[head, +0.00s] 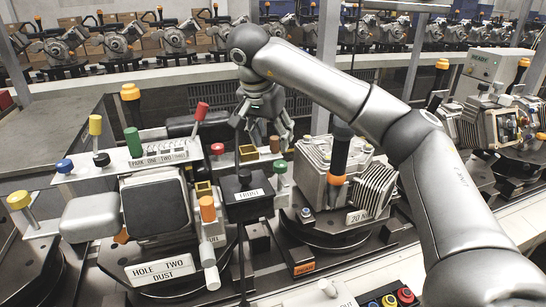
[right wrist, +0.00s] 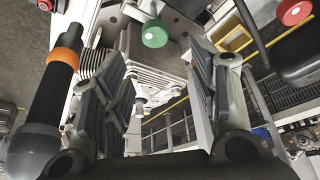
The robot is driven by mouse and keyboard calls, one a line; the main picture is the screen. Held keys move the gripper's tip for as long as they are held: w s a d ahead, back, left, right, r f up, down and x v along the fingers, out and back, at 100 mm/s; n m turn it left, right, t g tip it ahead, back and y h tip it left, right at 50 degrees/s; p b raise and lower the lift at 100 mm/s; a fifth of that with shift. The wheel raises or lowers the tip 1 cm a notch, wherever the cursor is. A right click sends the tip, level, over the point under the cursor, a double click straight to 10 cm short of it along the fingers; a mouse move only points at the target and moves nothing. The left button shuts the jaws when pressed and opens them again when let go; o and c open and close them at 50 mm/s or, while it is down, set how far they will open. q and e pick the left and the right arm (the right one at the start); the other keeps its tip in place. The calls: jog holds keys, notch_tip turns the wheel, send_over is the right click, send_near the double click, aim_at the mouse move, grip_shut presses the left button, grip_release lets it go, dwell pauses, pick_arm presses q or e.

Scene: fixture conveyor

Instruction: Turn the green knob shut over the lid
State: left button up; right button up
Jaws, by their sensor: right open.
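A small green knob (head: 280,167) stands on a short post beside the ribbed metal housing (head: 318,180) in the head view. It also shows in the right wrist view as a round green knob (right wrist: 155,33) at the upper middle. My right gripper (head: 264,132) is open and empty, above and behind the green knob in the head view. In the right wrist view its two fingers (right wrist: 160,95) are spread apart, with the green knob beyond them, untouched. I cannot tell for certain which part is the lid. My left gripper is not in view.
A taller green handle (head: 133,142) stands on the labelled panel at the left. A black handle with an orange collar (head: 338,160) rises close to the right gripper; the collar also shows in the wrist view (right wrist: 66,58). A red knob (right wrist: 293,12) is at upper right there.

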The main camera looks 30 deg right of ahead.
aim_at(280, 163)
jog(key=x, duration=0.1)
jog(key=p+x, duration=0.1)
jog(key=x, duration=0.1)
jog(key=s+x, duration=0.1)
jog(key=x, duration=0.1)
jog(key=shift+d+f, duration=0.15)
jog(key=p+x, duration=0.1)
jog(key=x, duration=0.3)
jog(key=shift+w, duration=0.2)
jog(key=shift+f, duration=0.1)
jog(key=shift+c, duration=0.4)
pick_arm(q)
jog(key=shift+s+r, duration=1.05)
pick_arm(e)
jog(key=c, duration=0.9)
